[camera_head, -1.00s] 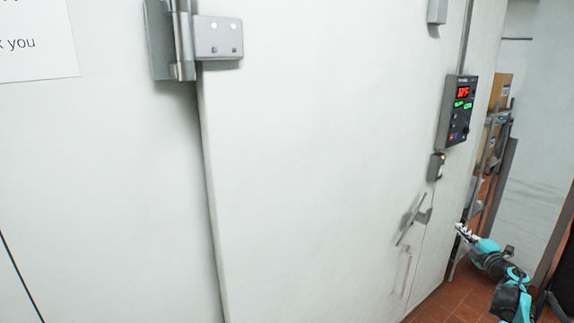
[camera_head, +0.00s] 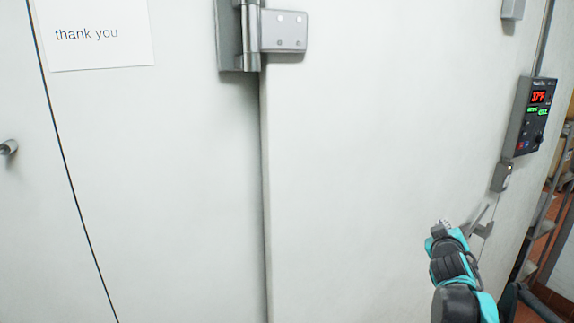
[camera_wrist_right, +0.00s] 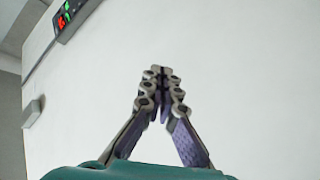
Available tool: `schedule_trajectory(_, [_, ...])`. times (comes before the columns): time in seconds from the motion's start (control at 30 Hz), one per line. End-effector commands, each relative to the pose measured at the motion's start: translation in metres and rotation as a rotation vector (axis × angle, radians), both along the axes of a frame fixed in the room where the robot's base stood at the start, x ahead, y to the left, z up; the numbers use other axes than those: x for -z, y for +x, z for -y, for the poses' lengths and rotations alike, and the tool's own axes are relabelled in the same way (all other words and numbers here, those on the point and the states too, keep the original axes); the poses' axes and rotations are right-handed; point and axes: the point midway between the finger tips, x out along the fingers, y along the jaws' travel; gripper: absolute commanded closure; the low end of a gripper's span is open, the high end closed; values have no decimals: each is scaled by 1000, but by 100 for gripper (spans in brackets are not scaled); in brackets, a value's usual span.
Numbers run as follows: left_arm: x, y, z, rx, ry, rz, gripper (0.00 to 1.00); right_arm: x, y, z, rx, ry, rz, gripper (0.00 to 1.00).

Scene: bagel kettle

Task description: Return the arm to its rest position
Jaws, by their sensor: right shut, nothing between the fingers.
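My right arm, teal and black, rises from the lower right in the head view. Its gripper (camera_head: 443,224) is in front of the white door (camera_head: 370,140), near the door handle (camera_head: 483,229). In the right wrist view the gripper (camera_wrist_right: 160,72) has its fingertips together with nothing between them. The white door surface lies behind the fingers. My left gripper is not in view.
A control panel (camera_head: 532,117) with red and green digits is at the right, with a small grey box (camera_head: 501,176) below it. A metal hinge (camera_head: 284,31) and a "thank you" paper (camera_head: 95,34) are at the upper left. Shelving and red floor show at far right.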

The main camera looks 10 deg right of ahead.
Motion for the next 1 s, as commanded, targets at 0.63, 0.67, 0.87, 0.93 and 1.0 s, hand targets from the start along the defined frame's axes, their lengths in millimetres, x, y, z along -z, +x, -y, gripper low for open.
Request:
schedule_trajectory(0.63, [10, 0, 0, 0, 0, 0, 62, 228, -242, -292, -161, 714, -533, 100])
schedule_trajectory(0.67, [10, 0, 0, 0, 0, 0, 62, 232, -246, -296, -165, 723, -545, 100])
schedule_trajectory(0.87, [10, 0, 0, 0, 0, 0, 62, 238, -254, -302, -171, 738, -565, 100])
schedule_trajectory(0.93, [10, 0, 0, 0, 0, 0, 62, 238, -254, -302, -171, 738, -565, 100])
schedule_trajectory(1.0, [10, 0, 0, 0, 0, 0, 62, 238, -254, -302, -171, 738, -565, 100])
